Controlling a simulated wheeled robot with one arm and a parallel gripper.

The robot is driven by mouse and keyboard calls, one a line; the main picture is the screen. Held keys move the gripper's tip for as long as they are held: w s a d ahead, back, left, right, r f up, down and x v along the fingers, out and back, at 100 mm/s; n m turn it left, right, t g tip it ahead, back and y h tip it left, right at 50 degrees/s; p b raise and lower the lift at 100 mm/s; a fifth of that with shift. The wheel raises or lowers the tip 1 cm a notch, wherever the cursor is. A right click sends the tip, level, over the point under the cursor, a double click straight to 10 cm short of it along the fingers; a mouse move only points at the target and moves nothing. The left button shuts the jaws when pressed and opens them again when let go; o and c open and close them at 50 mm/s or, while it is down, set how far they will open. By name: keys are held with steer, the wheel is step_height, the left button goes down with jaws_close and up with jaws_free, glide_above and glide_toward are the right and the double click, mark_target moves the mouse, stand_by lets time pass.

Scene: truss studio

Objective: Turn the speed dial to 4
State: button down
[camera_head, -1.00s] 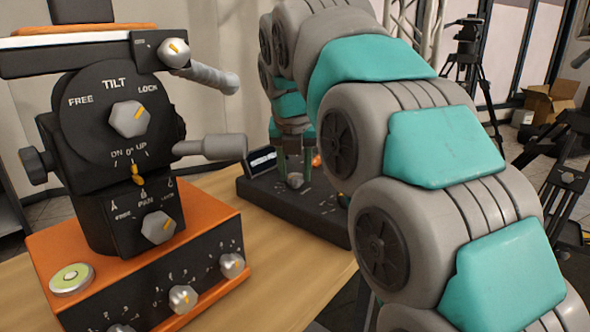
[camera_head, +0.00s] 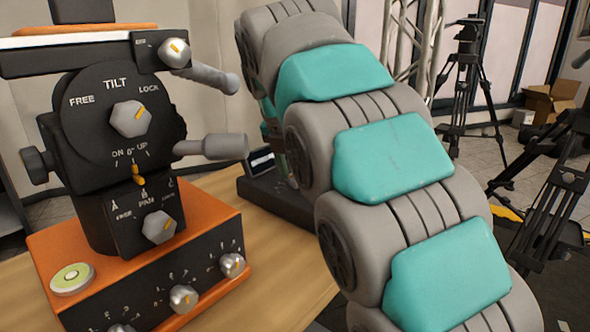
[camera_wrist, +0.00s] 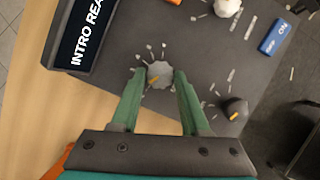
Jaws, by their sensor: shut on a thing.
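In the wrist view a light grey faceted dial (camera_wrist: 160,73) with an orange pointer mark sits on a dark control box (camera_wrist: 125,50), ringed by small pale marks. The pointer faces the lower left in that view. The marks are too small to read, so I cannot confirm the speed label. My gripper (camera_wrist: 161,79) is shut on this dial, with one green finger on each side. In the head view only the left end of the control box (camera_head: 275,198) shows; my arm hides the dial and my gripper.
The box also bears a screen reading "INTRO REA" (camera_wrist: 85,35), a blue ON switch (camera_wrist: 274,36), a white knob (camera_wrist: 228,7) and a dark knob (camera_wrist: 235,108). A tilt and pan head (camera_head: 118,150) on an orange-topped base (camera_head: 55,245) stands left on the wooden table (camera_head: 270,260).

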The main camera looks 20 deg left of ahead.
steer(key=shift+a+m+h, duration=0.1)
steer(key=shift+m+h, duration=0.4)
steer(key=shift+m, duration=0.7)
steer(key=shift+c, duration=2)
jaws_free()
